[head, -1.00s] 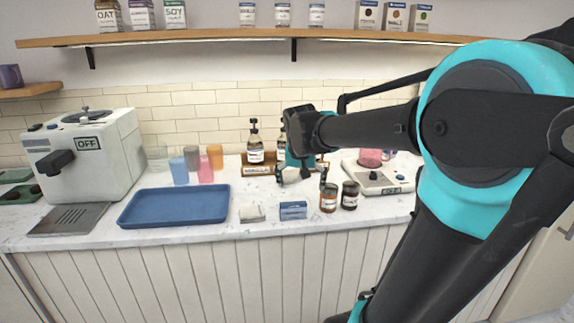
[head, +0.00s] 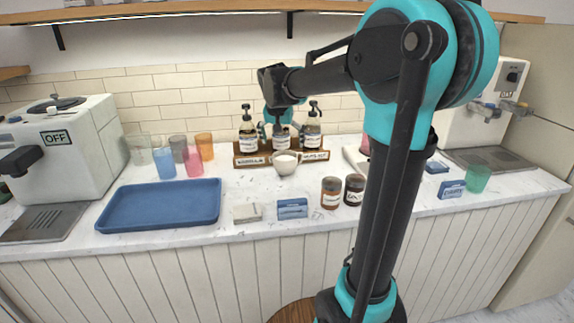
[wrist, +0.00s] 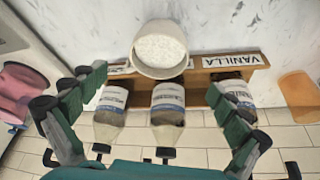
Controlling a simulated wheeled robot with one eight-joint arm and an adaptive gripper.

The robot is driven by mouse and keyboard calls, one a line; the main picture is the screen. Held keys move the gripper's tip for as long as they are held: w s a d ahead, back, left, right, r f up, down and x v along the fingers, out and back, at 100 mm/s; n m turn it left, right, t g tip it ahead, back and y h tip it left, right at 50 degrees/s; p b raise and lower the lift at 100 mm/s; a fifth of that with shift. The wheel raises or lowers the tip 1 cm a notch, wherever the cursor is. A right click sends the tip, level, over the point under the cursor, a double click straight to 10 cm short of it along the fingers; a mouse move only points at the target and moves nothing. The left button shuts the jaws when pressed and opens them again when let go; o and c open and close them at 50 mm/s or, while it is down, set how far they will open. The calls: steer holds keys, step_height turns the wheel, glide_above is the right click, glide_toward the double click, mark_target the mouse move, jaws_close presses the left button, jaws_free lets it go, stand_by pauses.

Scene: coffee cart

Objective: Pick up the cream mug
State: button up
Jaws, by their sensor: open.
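A small cream-white cup (head: 286,162) with white contents stands on the counter in front of the syrup rack. No handle shows, so I cannot be sure it is the cream mug. It also shows at the top middle of the wrist view (wrist: 160,48). My gripper (head: 281,133) is open and empty, above and behind the cup by the syrup bottles. In the wrist view my gripper's fingers (wrist: 158,88) are spread wide, with the middle bottle between them in the picture. The cup lies beyond the fingertips there, apart from them.
The wooden syrup rack (head: 252,159) with pump bottles stands close behind the cup. A blue tray (head: 160,204) and several coloured glasses (head: 193,163) are at left. Two jars (head: 331,193) and a blue box (head: 292,209) stand in front. Bare counter lies left of the cup.

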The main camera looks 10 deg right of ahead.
mark_target(285, 156)
steer(key=x, duration=0.8)
steer(key=shift+w+d+f, duration=0.15)
steer(key=c, duration=1.7)
